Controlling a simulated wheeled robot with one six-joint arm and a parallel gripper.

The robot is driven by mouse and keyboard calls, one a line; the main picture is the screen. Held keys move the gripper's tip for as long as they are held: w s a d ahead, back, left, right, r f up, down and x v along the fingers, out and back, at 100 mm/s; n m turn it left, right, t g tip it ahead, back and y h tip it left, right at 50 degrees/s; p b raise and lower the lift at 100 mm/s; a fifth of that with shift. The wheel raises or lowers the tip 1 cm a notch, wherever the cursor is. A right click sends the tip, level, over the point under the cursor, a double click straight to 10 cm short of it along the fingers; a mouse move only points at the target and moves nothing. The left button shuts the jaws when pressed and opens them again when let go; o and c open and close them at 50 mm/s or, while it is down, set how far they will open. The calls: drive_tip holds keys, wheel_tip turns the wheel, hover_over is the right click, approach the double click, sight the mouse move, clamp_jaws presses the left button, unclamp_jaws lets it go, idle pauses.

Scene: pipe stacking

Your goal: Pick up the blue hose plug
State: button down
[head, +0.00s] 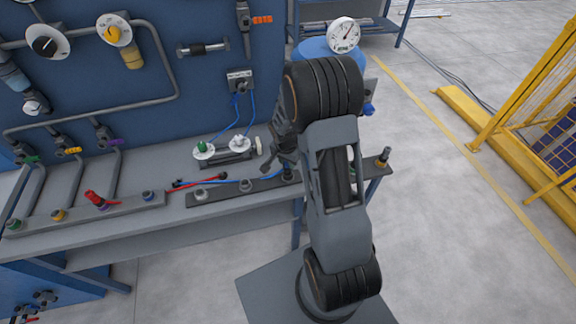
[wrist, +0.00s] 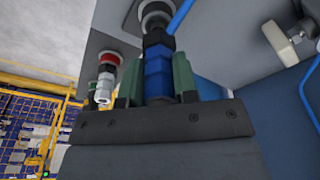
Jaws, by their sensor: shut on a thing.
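The blue hose plug (wrist: 157,72) is in the middle of the wrist view, with a darker section at its far end. The green-padded fingers of my gripper (wrist: 155,84) close on it from both sides. Its far end lines up with a round metal fitting (wrist: 156,18); I cannot tell whether they are joined. In the head view my gripper (head: 287,160) is low over the dark fitting strip (head: 224,191) on the bench, and the plug is mostly hidden by the arm.
A red-collared fitting (wrist: 108,64) stands beside the held plug. A red hose (head: 207,181) lies on the bench (head: 165,203) near two valves with white discs (head: 204,151). The blue panel (head: 205,85) with pipes and gauges rises behind. Yellow railing (head: 530,105) stands at the right beyond open floor.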

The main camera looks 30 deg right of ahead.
drive_tip(key=s+a+r+b, duration=0.3)
drive_tip(key=s+a+r, duration=0.4)
drive_tip(key=a+r, duration=0.3)
drive_tip(key=shift+s+a+r, duration=0.35)
drive_tip(key=shift+s+a, duration=0.05)
drive_tip(key=shift+a, duration=0.5)
drive_tip(key=shift+r, duration=0.1)
wheel_tip(320, 180, up, 8)
drive_tip(key=p, duration=0.5)
drive_tip(key=shift+p, duration=0.35)
